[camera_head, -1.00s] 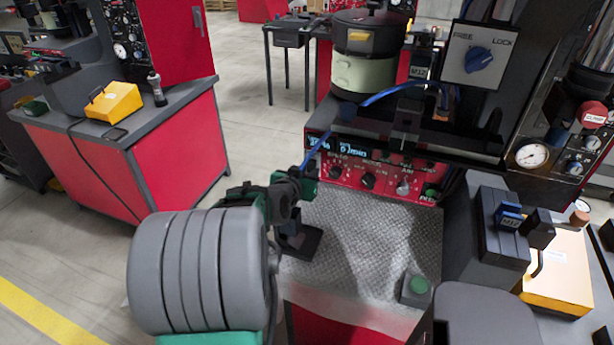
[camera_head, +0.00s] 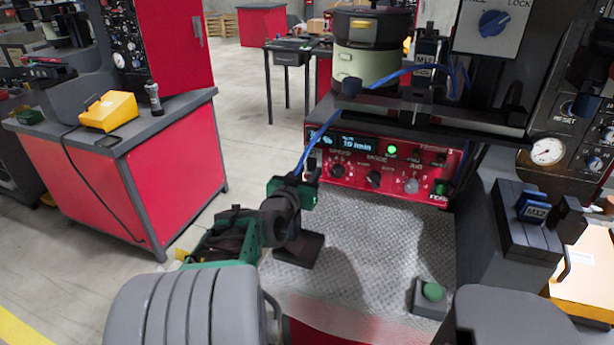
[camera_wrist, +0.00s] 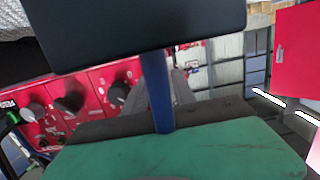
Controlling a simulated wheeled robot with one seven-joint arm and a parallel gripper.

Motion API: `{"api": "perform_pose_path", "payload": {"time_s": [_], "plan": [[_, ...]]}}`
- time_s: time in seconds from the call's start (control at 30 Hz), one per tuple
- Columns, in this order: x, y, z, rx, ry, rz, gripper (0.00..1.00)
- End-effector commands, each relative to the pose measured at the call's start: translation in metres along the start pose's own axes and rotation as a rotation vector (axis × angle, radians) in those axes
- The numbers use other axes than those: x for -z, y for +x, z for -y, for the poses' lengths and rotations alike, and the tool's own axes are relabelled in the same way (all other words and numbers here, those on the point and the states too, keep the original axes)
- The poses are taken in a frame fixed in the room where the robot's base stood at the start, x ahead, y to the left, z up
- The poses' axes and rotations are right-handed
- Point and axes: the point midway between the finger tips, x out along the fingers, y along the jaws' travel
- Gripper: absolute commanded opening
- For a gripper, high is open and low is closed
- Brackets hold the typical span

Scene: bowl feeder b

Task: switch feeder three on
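A red control panel (camera_head: 385,169) sits under the bowl feeder at centre right in the head view. Its small display (camera_head: 356,143) reads about "10 /min", and a small green lamp (camera_head: 393,149) on its top row is lit. Several dark knobs line its lower part; the panel also shows at left in the wrist view (camera_wrist: 90,82). I cannot read a feeder number. My gripper (camera_head: 308,186), green and dark, is in front of the panel's left end. A blue rod or hose (camera_wrist: 158,92) crosses the wrist view; whether the fingers touch it or the panel is unclear.
The bowl feeder (camera_head: 366,62) stands above the panel. A textured metal plate (camera_head: 370,245) lies below it, with a green button box (camera_head: 432,292) at its front right. A FREE/LOCK switch (camera_head: 492,24) is at upper right. A red bench (camera_head: 160,160) stands left.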

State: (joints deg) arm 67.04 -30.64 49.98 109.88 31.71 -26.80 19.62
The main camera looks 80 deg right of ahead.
Motion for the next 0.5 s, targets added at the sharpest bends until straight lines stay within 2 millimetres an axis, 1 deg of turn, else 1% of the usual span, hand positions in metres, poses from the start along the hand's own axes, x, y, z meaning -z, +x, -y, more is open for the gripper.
{"api": "perform_pose_path", "payload": {"time_s": [0.03, 0.13, 0.17, 0.37, 0.43, 0.5], "plan": [[0.000, 0.000, 0.000, 0.000, 0.000, 0.001, 0.37], [-0.001, 0.000, 0.000, -0.001, 0.000, 0.001, 0.45], [-0.001, 0.000, 0.000, -0.001, 0.000, 0.001, 0.45], [-0.001, 0.000, -0.001, -0.001, 0.000, 0.002, 0.45], [-0.001, -0.004, 0.000, 0.000, 0.000, 0.001, 0.45], [0.000, -0.013, 0.001, 0.003, 0.000, 0.000, 0.45]]}}
